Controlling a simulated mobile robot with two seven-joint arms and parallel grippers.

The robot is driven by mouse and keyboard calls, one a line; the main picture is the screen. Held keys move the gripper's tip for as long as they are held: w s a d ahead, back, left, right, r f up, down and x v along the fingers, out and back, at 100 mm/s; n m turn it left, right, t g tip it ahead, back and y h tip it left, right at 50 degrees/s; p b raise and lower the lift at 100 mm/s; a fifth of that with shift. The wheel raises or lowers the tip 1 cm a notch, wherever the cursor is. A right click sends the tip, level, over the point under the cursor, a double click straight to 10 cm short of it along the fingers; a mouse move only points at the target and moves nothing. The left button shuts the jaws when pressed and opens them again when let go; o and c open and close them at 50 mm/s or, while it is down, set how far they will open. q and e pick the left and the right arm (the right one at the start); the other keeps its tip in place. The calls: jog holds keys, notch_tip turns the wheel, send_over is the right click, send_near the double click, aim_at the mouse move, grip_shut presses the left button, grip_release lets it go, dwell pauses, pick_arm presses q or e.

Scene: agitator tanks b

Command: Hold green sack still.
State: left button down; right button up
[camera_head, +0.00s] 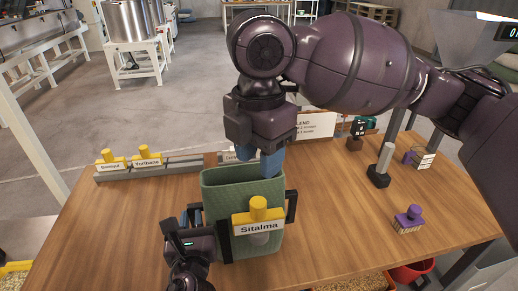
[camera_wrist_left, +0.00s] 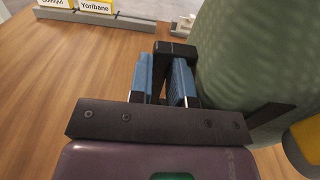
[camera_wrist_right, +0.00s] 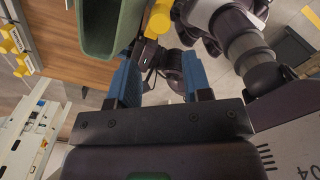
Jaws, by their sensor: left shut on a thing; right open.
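The green sack (camera_head: 222,193) stands upright and open-topped on the wooden table. It has black side handles and a yellow-knobbed tag reading "Sitalma" (camera_head: 258,223) on its front. My left gripper (camera_head: 190,217) is at the sack's left side. In the left wrist view its blue-padded fingers (camera_wrist_left: 167,80) are shut on the black handle (camera_wrist_left: 176,48) beside the green sack wall (camera_wrist_left: 235,65). My right gripper (camera_head: 268,163) hangs over the sack's right rim, pointing down, and partly hides it. In the right wrist view its fingers (camera_wrist_right: 160,85) are apart with nothing between them, beside the sack (camera_wrist_right: 107,25).
A grey rack (camera_head: 185,167) with yellow-knobbed tags, including "Yoribane" (camera_head: 147,157), lies behind the sack. To the right stand a purple-handled brush (camera_head: 408,220) and a grey post on a black base (camera_head: 380,172). A red bucket (camera_head: 410,272) is below the table's front edge.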

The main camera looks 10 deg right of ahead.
aim_at(259, 202)
pick_arm(q)
jog(key=shift+f, duration=0.35)
pick_arm(e)
notch_tip(259, 202, down, 11)
jog(key=shift+c, duration=0.3)
grip_shut()
jog(key=shift+r, duration=0.65)
dwell(0.5)
jog(key=shift+c, duration=2)
grip_release()
grip_shut()
jog(key=shift+r, duration=0.15)
